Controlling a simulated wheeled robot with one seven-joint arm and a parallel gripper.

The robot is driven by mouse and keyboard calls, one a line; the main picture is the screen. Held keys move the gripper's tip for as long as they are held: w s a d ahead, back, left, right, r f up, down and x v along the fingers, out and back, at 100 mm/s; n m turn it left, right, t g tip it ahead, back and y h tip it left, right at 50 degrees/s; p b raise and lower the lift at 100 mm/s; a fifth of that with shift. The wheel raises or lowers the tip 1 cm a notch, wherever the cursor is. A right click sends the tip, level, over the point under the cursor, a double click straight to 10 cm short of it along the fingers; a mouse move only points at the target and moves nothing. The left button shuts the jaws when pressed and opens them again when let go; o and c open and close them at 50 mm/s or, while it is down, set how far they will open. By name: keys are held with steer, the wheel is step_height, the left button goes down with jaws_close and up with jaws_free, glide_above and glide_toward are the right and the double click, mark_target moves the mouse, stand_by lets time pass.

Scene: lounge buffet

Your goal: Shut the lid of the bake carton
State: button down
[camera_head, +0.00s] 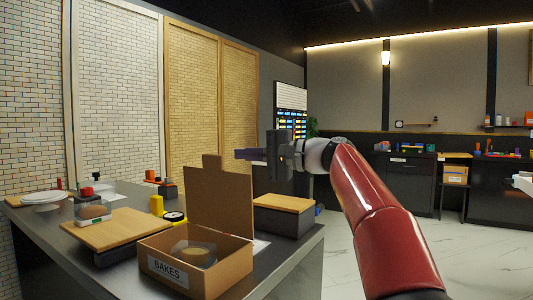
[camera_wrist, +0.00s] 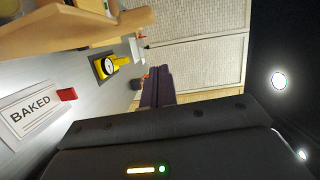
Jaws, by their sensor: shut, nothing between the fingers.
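The bake carton (camera_head: 207,281) is an open brown cardboard box with a "BAKES" label, standing on the counter. Its lid (camera_head: 219,204) stands upright at the back, with a tab on top. A round item (camera_head: 194,255) lies inside the carton. My gripper (camera_head: 238,154) is shut and empty, with dark purple fingers pointing left, up near the height of the lid's tab. In the head view I cannot tell whether it touches the lid. In the wrist view the shut fingers (camera_wrist: 158,82) show apart from the tan lid (camera_wrist: 85,28) at the upper left.
The counter (camera_head: 275,262) also holds a wooden-topped box (camera_head: 283,203), a wooden board (camera_head: 115,229), a yellow dial device (camera_head: 172,216) and white plates (camera_head: 42,198). The air above the carton is clear.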

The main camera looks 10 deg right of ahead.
steer(key=s+a, duration=0.1)
steer(key=a+b, duration=0.1)
steer(key=s+a, duration=0.1)
steer(key=shift+s+a+f, duration=0.1)
steer(key=shift+s+a, duration=0.2)
steer(key=shift+a, duration=0.1)
steer(key=shift+s, duration=0.1)
